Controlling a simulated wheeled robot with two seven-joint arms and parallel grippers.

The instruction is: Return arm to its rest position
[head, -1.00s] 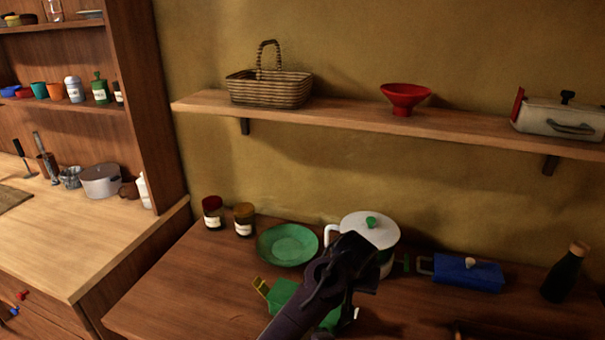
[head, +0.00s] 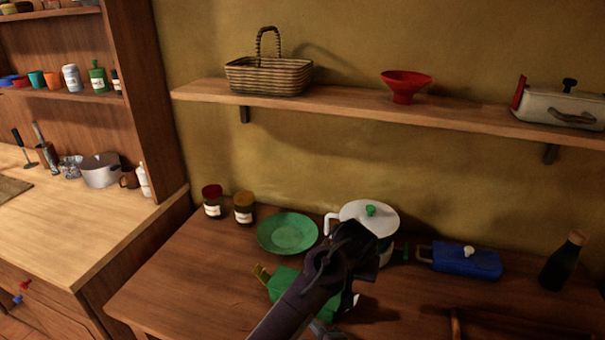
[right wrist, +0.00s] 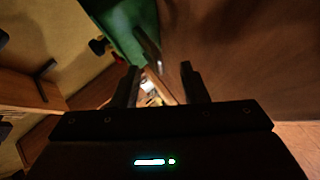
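The fingers are too dark to tell open from shut. The arm also covers part of a green box-like object (head: 284,281). In the right wrist view my right gripper (right wrist: 160,78) has its two fingers apart with nothing between them. A large green surface (right wrist: 122,30) is beyond the fingers.
On the wooden table (head: 190,285) are a green plate (head: 288,233), two jars (head: 244,208), a blue box (head: 466,262) and a dark bottle (head: 563,262). A wall shelf (head: 340,107) holds a basket (head: 268,76) and a red bowl (head: 405,86). The table's front left is clear.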

